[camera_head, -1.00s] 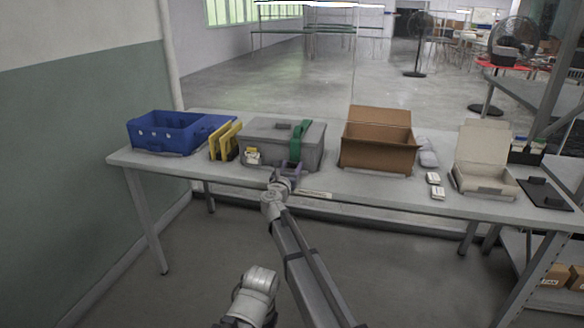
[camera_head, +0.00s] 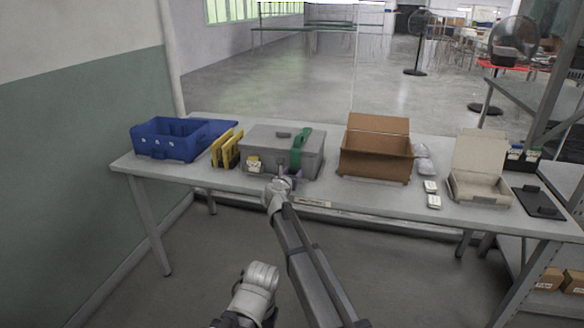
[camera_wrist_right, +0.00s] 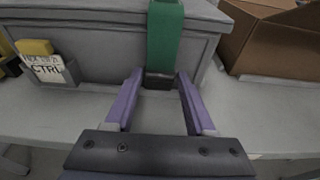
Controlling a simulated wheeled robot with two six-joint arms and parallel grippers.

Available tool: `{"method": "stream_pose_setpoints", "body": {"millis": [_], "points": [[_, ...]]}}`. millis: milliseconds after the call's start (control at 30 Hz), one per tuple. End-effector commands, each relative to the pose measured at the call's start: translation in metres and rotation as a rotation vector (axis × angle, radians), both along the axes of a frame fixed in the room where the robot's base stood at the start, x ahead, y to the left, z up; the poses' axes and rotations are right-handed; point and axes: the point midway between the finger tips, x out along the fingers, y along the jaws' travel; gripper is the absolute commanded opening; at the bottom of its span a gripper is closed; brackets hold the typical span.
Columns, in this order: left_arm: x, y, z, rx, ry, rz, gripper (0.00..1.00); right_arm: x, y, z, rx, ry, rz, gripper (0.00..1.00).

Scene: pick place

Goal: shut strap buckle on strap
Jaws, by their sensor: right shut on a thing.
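A green strap (camera_head: 301,150) runs over the lid and down the front of a grey lidded box (camera_head: 258,143) on the table. It also shows in the right wrist view (camera_wrist_right: 165,35), hanging down the box front. A dark strap buckle (camera_wrist_right: 158,80) is at the strap's lower end, low on the box front. My right gripper (camera_head: 288,180) is at the box front. The buckle's latch is too small to read.
A yellow block with a label card (camera_head: 253,164) is on the box front, left of the strap. Yellow racks (camera_head: 226,148) and a blue bin (camera_head: 168,140) stand left. An open cardboard box (camera_head: 376,155) stands right. The table's front strip is mostly clear.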

Motion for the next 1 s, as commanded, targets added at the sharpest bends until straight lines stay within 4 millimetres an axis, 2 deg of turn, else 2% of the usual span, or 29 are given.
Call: {"method": "stream_pose_setpoints", "body": {"millis": [33, 100, 467, 500, 700, 1000], "points": [[-0.0001, 0.0000, 0.0077, 0.000, 0.000, 0.000, 0.60, 0.0015, -0.0007, 0.0047, 0.003, 0.014, 0.000, 0.00], [0.0000, 0.0000, 0.0096, 0.000, 0.000, 0.000, 0.60, 0.0018, -0.0006, 0.0034, 0.008, 0.027, 0.001, 0.00], [0.0000, 0.0000, 0.0088, 0.000, 0.000, 0.000, 0.60, 0.0017, -0.0003, 0.0010, 0.009, 0.035, 0.004, 0.00], [0.0000, 0.0000, 0.0088, 0.000, 0.000, 0.000, 0.60, 0.0017, -0.0003, 0.0010, 0.009, 0.035, 0.004, 0.59], [0.0000, 0.0000, 0.0088, 0.000, 0.000, 0.000, 0.60, 0.0016, -0.0003, 0.0010, 0.009, 0.035, 0.003, 0.80], [0.0000, 0.0000, 0.0094, 0.000, 0.000, 0.000, 0.60, -0.0004, 0.0003, 0.0016, 0.010, 0.035, 0.003, 0.80]]}}
